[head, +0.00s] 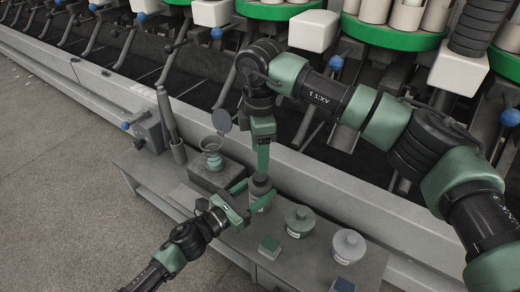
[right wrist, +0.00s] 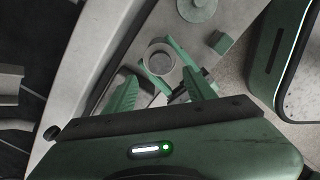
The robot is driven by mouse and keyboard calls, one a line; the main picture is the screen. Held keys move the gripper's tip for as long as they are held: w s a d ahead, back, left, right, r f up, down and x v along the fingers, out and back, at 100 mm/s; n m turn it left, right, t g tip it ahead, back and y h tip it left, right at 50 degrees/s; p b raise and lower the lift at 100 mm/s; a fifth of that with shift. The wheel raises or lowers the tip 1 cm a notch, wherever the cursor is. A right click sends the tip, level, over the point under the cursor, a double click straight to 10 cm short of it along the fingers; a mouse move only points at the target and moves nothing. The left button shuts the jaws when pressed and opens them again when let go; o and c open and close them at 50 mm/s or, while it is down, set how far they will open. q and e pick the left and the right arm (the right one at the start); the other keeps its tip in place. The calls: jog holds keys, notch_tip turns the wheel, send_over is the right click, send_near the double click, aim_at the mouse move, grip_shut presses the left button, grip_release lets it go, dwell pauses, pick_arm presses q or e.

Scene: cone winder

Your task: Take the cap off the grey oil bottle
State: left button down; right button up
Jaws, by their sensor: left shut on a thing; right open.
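The grey oil bottle (head: 260,187) stands upright on the grey bench, its dark round top facing up. My left gripper (head: 256,194) is shut around its body from the left, one finger on each side. In the right wrist view the bottle's round top (right wrist: 159,60) shows from above as a pale ring with a darker middle; I cannot make out the cap's edge. The left gripper's green fingers also show there beside it. My right gripper (head: 263,165) points down just above the bottle. Its fingers (right wrist: 161,92) are open and empty, apart from the top.
A small green box (head: 269,245) lies in front. A grey block with a funnel-like piece (head: 212,152) stands left. The winder rises behind.

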aim_at(260, 176)
notch_tip(260, 176, down, 7)
jog(key=shift+f, duration=0.2)
dwell(0.3)
grip_shut()
